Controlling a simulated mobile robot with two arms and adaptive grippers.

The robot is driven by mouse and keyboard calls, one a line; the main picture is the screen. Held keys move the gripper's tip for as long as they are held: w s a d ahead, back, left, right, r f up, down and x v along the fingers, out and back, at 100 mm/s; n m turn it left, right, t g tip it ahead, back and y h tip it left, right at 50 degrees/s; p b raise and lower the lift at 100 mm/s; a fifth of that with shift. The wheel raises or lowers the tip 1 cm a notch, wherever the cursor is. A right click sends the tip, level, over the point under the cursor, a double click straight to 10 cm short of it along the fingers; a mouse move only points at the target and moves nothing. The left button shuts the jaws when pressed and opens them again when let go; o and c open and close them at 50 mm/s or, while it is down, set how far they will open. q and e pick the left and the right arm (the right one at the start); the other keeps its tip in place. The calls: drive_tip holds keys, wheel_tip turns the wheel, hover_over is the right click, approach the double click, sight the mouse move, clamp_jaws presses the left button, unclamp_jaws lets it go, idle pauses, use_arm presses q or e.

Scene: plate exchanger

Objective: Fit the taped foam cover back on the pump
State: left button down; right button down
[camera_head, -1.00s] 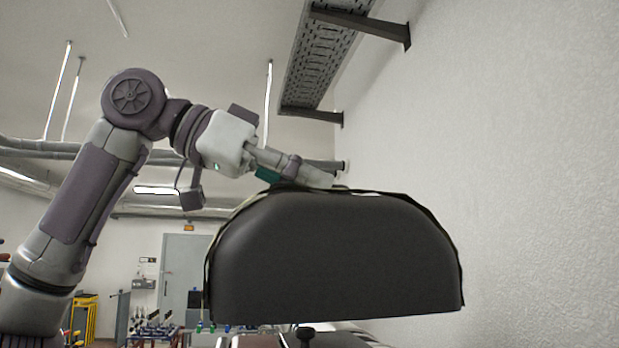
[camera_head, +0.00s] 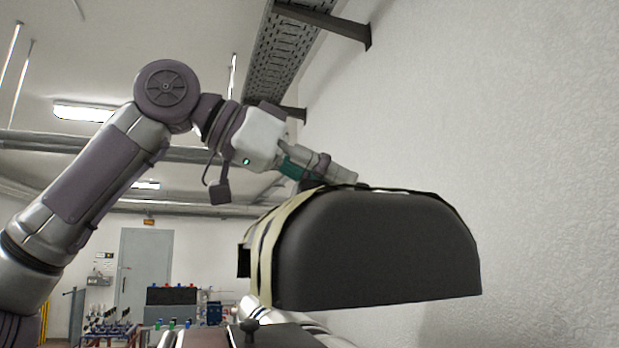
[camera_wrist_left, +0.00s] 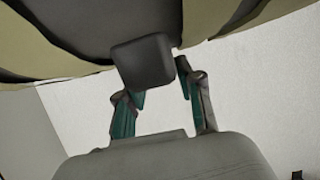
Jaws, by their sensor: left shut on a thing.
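The foam cover (camera_head: 385,250) is a large dark, rounded hood held up in the air near the right wall. Pale yellow tape bands (camera_head: 268,250) run over its left side. My left gripper (camera_head: 343,179) is at its top edge, shut on the cover. In the left wrist view, the taped cover (camera_wrist_left: 50,45) fills the top, and a dark block (camera_wrist_left: 143,62) on it is by the fingertips of my left gripper (camera_wrist_left: 160,84). I cannot make out the pump for certain; the cover hides much of what lies behind it. My right gripper is not in view.
A dark knob (camera_head: 250,328) and silver pipework (camera_head: 262,312) show below the cover. A rough white wall (camera_head: 550,150) rises close on the right. A metal cable tray (camera_head: 290,55) hangs above. A grey door (camera_head: 143,262) and equipment stand at the back left.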

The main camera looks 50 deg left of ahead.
use_arm(q)
drive_tip(key=shift+w+d, duration=0.2)
drive_tip(key=shift+w, duration=0.4)
drive_tip(key=shift+w+d, duration=0.15)
drive_tip(key=shift+w, duration=0.45)
drive_tip(key=shift+w+d, duration=0.5)
drive_tip(key=shift+w, duration=0.65)
drive_tip(key=shift+w+d, duration=0.55)
drive_tip(key=shift+w, duration=0.6)
drive_tip(key=shift+w+d, duration=0.5)
drive_tip(key=shift+w, duration=0.65)
drive_tip(key=shift+w+f, duration=0.1)
drive_tip(key=shift+f, duration=0.5)
drive_tip(key=shift+a+f, duration=0.1)
drive_tip(key=shift+f, duration=2.6)
drive_tip(key=shift+f+b, duration=0.5)
drive_tip(key=shift+f, duration=0.5)
